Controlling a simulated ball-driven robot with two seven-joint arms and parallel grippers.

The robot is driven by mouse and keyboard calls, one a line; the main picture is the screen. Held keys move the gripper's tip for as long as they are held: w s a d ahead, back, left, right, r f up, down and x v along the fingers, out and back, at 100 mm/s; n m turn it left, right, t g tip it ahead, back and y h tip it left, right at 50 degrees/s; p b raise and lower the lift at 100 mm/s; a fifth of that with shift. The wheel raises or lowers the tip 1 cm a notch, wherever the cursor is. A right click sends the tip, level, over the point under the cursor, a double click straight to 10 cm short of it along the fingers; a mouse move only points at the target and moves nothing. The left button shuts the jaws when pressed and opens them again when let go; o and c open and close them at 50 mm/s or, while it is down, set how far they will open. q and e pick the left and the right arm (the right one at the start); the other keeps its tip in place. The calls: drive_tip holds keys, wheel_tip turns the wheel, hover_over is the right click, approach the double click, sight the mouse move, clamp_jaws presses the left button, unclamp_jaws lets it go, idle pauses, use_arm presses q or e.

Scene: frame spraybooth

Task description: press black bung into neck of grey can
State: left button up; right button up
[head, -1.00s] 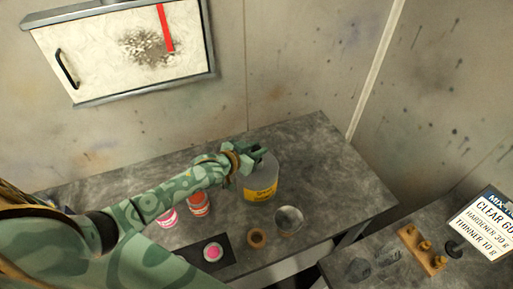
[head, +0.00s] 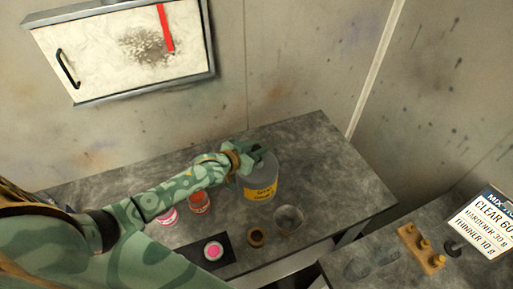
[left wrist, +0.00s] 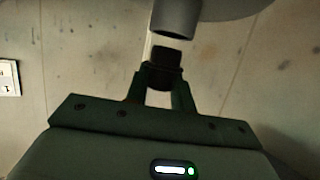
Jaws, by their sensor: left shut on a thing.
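The grey can (head: 261,187) with a yellow label stands on the table. In the left wrist view its round neck (left wrist: 175,20) shows at the top, with part of the can body beside it. My left gripper (head: 254,155) is at the top of the can. In the left wrist view my left gripper (left wrist: 160,82) is shut on the black bung (left wrist: 166,57). The bung's free end points at the neck opening and looks slightly apart from it, a little to its left. My right gripper is not in view.
A wooden block with brass pieces (head: 422,250) sits on a second table. Walls stand behind.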

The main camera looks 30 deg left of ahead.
use_arm(q)
drive_tip(key=shift+f+b, duration=0.8)
drive_tip(key=shift+f, duration=0.65)
idle(0.4)
drive_tip(key=o, duration=1.1)
drive_tip(key=shift+c, duration=0.2)
drive_tip(key=p+v, duration=0.1)
drive_tip(key=v, duration=1.5)
drive_tip(key=shift+s+r+p, duration=0.15)
drive_tip(key=shift+p, duration=0.15)
drive_tip(key=shift+a, duration=0.1)
